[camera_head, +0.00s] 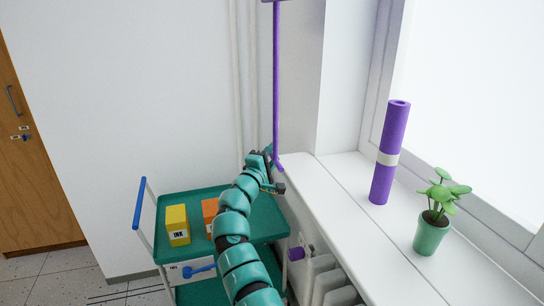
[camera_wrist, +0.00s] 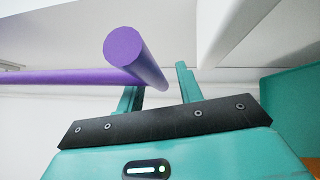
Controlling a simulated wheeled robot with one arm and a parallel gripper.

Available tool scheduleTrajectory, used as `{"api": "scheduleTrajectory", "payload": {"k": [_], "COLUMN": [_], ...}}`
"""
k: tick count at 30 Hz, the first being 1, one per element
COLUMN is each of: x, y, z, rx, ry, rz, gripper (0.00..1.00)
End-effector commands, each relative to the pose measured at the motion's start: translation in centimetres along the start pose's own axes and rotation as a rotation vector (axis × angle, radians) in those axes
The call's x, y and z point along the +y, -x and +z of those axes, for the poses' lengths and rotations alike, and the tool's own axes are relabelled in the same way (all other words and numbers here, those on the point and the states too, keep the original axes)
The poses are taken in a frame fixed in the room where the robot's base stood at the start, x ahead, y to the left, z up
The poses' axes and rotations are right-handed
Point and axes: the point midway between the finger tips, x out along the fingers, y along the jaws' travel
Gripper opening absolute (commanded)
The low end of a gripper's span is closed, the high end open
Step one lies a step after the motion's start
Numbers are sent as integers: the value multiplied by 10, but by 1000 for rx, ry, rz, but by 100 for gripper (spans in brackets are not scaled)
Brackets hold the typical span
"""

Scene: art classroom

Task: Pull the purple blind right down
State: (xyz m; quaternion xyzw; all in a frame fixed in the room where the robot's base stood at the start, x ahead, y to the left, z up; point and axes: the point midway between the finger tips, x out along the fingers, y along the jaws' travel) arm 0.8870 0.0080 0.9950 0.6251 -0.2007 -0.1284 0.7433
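A thin purple rod (camera_head: 276,80) hangs down the wall beside the window recess, from a fitting cut off by the top edge. Its lower end bends into a short handle (camera_head: 279,164). No blind cloth shows over the bright window. My gripper (camera_head: 272,168) is at this lower end. In the wrist view, the purple handle (camera_wrist: 122,46) points toward the camera, close to my two spread fingers (camera_wrist: 160,90). The rod (camera_wrist: 55,77) runs off to the left. A gap shows beside the right finger; the left finger is partly hidden.
A purple roll with a white band (camera_head: 381,175) stands on the white windowsill (camera_head: 345,235), near a green potted plant (camera_head: 430,235). Below is a green trolley (camera_head: 205,197) with a yellow ink box (camera_head: 177,225) and an orange box (camera_head: 209,211). A radiator (camera_head: 322,280) is under the sill.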

Motion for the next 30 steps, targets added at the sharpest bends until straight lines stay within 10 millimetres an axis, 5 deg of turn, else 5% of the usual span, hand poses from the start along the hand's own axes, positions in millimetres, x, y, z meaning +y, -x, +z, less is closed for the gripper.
{"api": "scheduleTrajectory", "payload": {"k": [8,24,30], "x": [1,-1,-1], "y": [34,142,165], "z": [-1,-1,-1], "rx": [5,6,4], "ry": [-2,-1,0], "rz": [3,0,0], "gripper": [36,36,36]}}
